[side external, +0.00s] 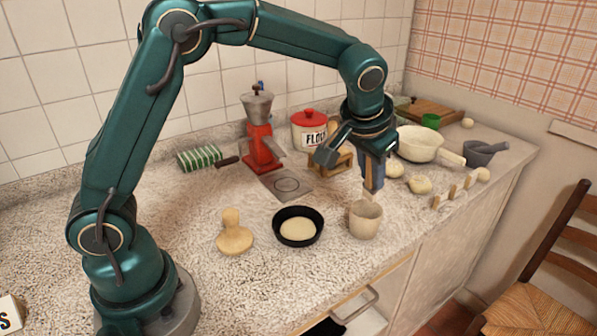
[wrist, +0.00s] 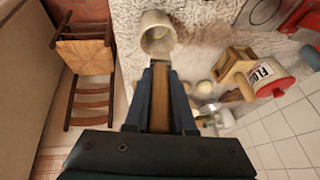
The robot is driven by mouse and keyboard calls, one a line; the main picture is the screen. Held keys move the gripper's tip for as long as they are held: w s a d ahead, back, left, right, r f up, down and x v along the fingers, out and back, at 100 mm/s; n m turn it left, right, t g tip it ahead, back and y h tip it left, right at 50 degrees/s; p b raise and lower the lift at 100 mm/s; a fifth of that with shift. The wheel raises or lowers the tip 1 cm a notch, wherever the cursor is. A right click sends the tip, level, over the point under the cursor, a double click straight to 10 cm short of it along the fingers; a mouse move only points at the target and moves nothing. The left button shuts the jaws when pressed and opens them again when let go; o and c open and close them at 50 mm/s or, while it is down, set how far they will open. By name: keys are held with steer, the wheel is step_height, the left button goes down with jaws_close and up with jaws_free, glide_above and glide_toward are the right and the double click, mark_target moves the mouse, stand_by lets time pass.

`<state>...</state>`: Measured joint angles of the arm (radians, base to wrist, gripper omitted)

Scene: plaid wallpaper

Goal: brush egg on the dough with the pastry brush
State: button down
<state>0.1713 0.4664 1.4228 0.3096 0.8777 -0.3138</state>
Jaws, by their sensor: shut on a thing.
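My gripper (side external: 373,182) is shut on the pastry brush (side external: 368,174), whose brown handle lies between my fingers. In the wrist view the brush (wrist: 160,103) shows between the fingertips (wrist: 160,70). The brush points down over a beige cup (side external: 365,223), with its pale tip at the cup's mouth. I cannot tell whether the tip is inside the cup or just above it. The cup also shows in the wrist view (wrist: 155,34); its contents are not clear. The pale round dough (side external: 298,229) lies in a small black pan (side external: 281,237) left of the cup.
A wooden stamp-like tool (side external: 234,238) stands left of the pan. Behind are a red grinder (side external: 263,150), a red-lidded flour canister (side external: 309,133) and a cream pan (side external: 419,145). Dough balls (side external: 419,185) sit to the right, near the counter edge.

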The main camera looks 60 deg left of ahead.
steer(key=shift+f, duration=2.85)
steer(key=shift+f, duration=0.5)
steer(key=shift+r, duration=0.1)
steer(key=shift+r, duration=3.45)
